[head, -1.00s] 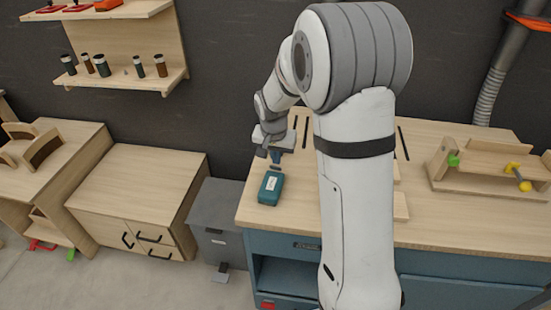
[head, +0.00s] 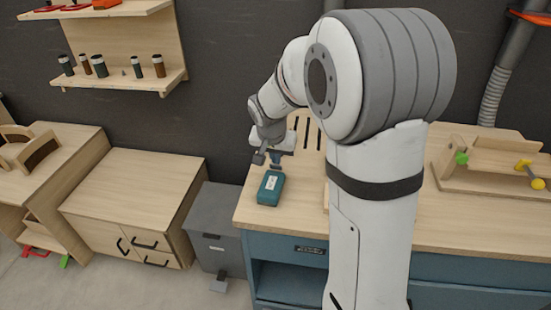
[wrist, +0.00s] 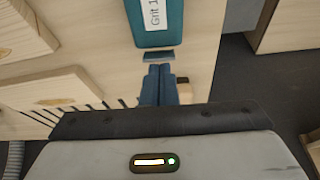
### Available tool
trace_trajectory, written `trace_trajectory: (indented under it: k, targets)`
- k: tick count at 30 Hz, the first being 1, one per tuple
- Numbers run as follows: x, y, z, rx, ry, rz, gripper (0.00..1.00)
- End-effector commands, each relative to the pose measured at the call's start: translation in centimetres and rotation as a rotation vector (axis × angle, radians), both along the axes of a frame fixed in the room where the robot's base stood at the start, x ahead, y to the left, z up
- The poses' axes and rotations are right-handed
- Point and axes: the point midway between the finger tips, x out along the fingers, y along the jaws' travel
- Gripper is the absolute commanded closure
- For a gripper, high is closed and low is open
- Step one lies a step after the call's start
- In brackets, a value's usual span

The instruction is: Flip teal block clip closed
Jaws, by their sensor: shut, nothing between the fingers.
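The teal block (head: 270,188) lies on the light wooden workbench, near its left end. In the wrist view the teal block (wrist: 154,36) shows at the top with a white label reading "Grit 1" and more cut off. A short dark teal piece, seemingly the clip (wrist: 160,56), sits at the block's near end; whether it is raised is hard to tell. My gripper (wrist: 159,68) is shut and empty, its blue fingertips close to the clip. Contact cannot be made out. In the head view my gripper (head: 275,162) is just behind the block.
The workbench (head: 450,232) has slots at the back and a wooden jig (head: 490,165) with green and yellow knobs at right. A grey bin (head: 213,230) and a drawer cabinet (head: 135,200) stand left. Thin boards (wrist: 20,35) lie beside the block.

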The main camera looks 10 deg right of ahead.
Motion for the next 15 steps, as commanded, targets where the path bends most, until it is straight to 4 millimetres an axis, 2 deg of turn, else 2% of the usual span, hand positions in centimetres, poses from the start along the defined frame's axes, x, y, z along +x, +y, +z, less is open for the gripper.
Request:
trace_trajectory:
  k: [15]
  targets:
    - [-0.2,0.07,-0.05,-0.021,-0.04,0.0,1.0]
